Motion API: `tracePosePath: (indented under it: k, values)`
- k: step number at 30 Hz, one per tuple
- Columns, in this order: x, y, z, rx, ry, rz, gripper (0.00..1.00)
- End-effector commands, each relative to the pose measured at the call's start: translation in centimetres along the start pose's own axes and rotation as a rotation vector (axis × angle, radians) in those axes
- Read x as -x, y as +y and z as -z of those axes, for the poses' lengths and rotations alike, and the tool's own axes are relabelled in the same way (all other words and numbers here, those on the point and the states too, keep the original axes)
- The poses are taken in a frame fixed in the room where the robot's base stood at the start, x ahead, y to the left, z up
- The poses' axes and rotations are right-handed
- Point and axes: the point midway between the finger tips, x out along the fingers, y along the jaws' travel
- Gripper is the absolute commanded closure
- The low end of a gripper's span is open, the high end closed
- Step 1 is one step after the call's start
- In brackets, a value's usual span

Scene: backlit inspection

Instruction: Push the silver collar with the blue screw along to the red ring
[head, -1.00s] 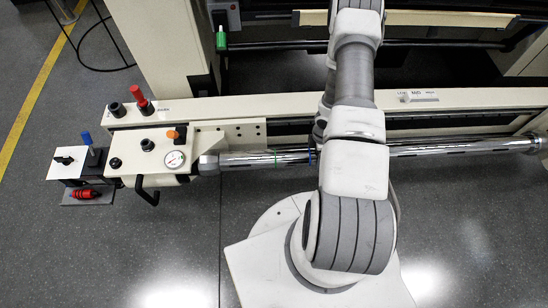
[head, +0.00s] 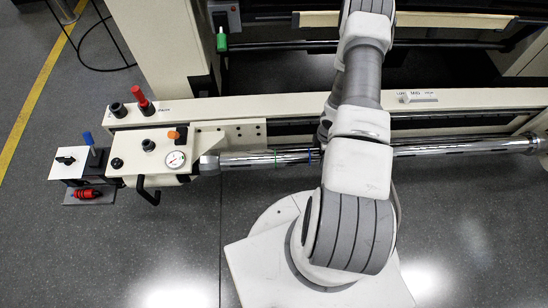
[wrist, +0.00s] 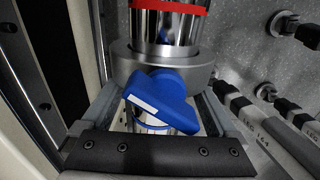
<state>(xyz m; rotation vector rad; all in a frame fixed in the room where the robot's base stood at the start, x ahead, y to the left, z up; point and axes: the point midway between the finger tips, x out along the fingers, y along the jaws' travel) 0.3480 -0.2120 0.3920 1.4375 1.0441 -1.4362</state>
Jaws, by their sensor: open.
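In the wrist view the silver collar (wrist: 186,68) sits around a chrome bar (wrist: 171,29). Its blue screw (wrist: 160,101) faces the camera and has a pale stripe. The red ring (wrist: 170,6) is around the same bar, at the top of the picture, with a short stretch of bare chrome between it and the collar. My gripper (wrist: 157,96) is open, with one finger on each side of the bar, close to the collar's near side. Whether the fingers touch the collar is unclear. In the head view my arm hides the collar, red ring and gripper.
In the head view the chrome bar (head: 430,148) runs along the cream machine rail (head: 300,106). A panel with a gauge (head: 175,159) stands at its left end. Green and blue bands mark the bar left of my arm. In the wrist view, dark fittings (wrist: 285,22) lie at right.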

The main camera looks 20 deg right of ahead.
Motion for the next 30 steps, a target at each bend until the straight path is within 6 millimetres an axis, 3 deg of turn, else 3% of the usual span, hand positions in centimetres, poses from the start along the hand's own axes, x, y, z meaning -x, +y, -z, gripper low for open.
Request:
tracePosePath:
  k: [30]
  values:
    - [0.1, 0.0, -3.1, -0.002, 0.000, 0.000, 0.06]
